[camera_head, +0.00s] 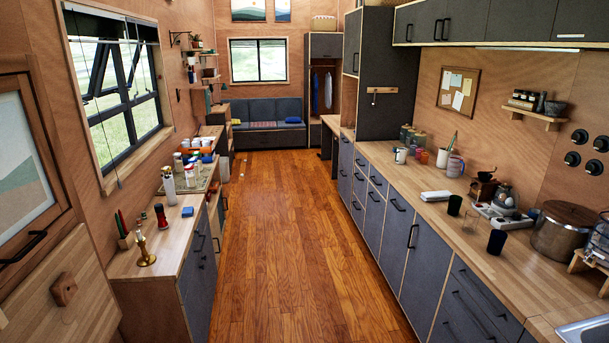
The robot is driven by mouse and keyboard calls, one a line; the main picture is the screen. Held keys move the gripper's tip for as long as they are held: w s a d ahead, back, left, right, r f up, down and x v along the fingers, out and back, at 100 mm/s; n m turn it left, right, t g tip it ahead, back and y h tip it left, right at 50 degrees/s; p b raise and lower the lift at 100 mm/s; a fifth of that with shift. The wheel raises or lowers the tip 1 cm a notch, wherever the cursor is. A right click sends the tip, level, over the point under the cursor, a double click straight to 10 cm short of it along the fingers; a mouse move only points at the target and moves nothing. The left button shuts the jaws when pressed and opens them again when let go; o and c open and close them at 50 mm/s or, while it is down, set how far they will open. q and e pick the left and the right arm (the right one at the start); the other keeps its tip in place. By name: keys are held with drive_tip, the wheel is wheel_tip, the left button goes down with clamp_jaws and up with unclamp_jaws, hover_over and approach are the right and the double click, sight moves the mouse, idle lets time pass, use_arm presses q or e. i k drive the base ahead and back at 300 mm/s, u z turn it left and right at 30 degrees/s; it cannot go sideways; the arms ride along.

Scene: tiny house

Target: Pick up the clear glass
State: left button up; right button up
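What looks like a small clear glass (471,219) stands on the right wooden counter (440,228). It is small and see-through, so its outline is hard to make out. A dark cup (454,205) stands just to its left and a darker one (497,241) nearer, to its right. A clear patterned mug (455,166) stands farther back on the same counter. Neither of my grippers shows in the head view.
A large pot (562,230), a grinder (482,187) and a grey appliance (504,203) stand along the right counter. Mugs (401,155) and a folded white cloth (436,196) lie farther along. The left counter (178,233) holds bottles. The wooden floor (275,240) between is clear.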

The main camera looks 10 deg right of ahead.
sight(472, 217)
drive_tip(key=z, duration=0.15)
drive_tip(key=i, duration=1.95)
drive_tip(key=z, duration=1.2)
drive_tip(key=i, duration=1.65)
drive_tip(key=z, duration=1.2)
drive_tip(key=i, duration=0.2)
drive_tip(key=u, duration=0.1)
